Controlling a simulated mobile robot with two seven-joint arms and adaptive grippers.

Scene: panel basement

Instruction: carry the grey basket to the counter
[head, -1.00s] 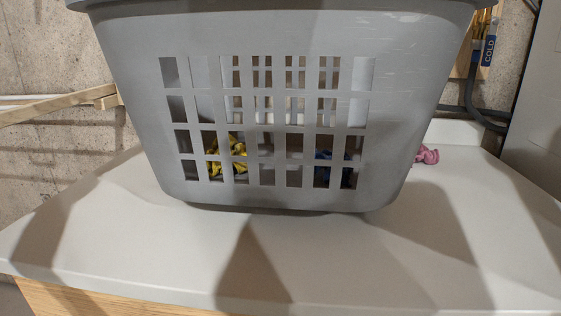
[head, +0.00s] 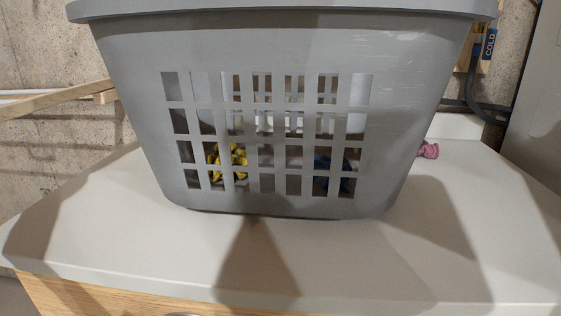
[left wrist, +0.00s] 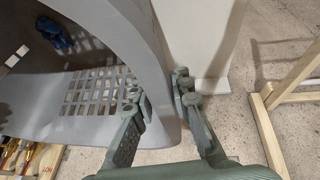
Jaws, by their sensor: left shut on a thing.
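The grey basket (head: 420,75) fills the middle of the head view, upright over the pale counter (head: 90,235). Its base is at or very close to the countertop; I cannot tell whether it touches. Through its slots I see a yellow cloth (head: 228,160) and a blue cloth (head: 340,170) inside. In the left wrist view, my left gripper (left wrist: 160,92) is shut on the edge of the basket (left wrist: 125,40), one finger on each side of the wall. The blue cloth shows there too (left wrist: 52,32). Neither gripper shows in the head view.
A pink cloth (head: 429,150) lies on the counter behind the basket's right side. A pipe with a COLD tag (head: 489,44) runs along the wall at the back right. A wooden bar (head: 60,102) is at the left. The counter's front strip is clear.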

